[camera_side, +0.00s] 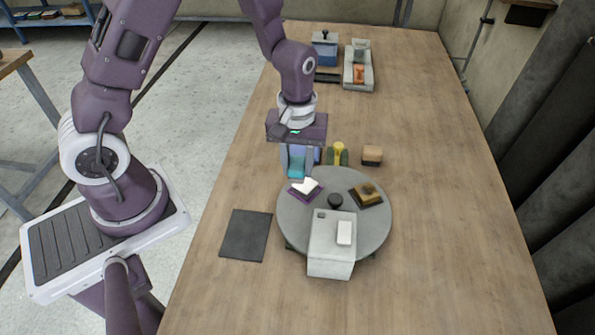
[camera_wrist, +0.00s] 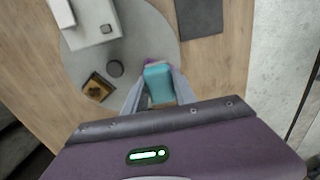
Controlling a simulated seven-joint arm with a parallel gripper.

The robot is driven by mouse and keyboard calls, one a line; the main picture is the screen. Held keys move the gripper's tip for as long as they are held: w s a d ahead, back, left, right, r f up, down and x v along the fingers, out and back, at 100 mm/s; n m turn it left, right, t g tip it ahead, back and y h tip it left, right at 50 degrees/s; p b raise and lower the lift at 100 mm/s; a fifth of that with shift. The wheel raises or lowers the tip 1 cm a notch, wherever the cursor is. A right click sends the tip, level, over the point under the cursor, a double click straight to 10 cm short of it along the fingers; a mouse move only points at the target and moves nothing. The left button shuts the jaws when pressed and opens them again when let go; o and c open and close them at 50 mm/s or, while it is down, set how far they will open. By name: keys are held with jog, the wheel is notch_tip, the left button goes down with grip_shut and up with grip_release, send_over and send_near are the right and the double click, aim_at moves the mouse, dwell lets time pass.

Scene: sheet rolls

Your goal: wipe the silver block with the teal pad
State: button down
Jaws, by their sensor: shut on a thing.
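My gripper (camera_side: 298,172) is shut on the teal pad (camera_wrist: 158,82) and holds it near the back left rim of the grey round table. The pad (camera_side: 296,163) also shows between the fingers in the side view. A pale whitish block, which may be the silver block (camera_side: 309,184), sits on a purple base at the left of the round table, just in front of the fingers. I cannot tell whether the pad touches it.
The grey round table (camera_side: 292,218) also bears a brown block (camera_side: 368,192), a dark knob (camera_side: 335,200) and a white box (camera_side: 331,264). A dark mat (camera_side: 246,235) lies left. A wooden block (camera_side: 372,155) and yellow-green item (camera_side: 340,152) stand behind. The right is clear.

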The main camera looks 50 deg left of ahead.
jog(key=shift+r, duration=1.15)
jog(key=shift+a, duration=0.1)
